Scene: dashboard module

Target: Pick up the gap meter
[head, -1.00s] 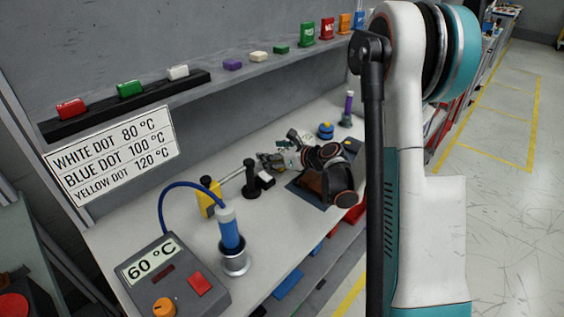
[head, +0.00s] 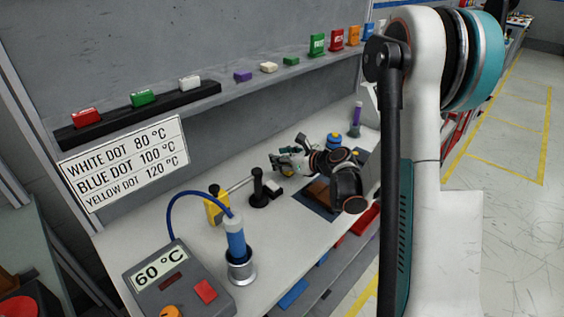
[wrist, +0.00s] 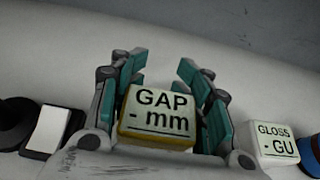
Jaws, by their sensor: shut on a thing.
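The gap meter (wrist: 157,113) is a small box with a white face reading "GAP - mm" and yellow sides. In the wrist view it sits between the two teal-padded fingers of my gripper (wrist: 165,100), which is shut on it. In the head view my gripper (head: 281,164) is over the bench, beyond the black stand; the meter is too small and covered there to make out clearly. I cannot tell how far it is above the bench top.
A white gloss meter (wrist: 274,146) is to the right of the gap meter. The black stand (head: 260,190) and a white-faced block (wrist: 49,130) are on the left.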

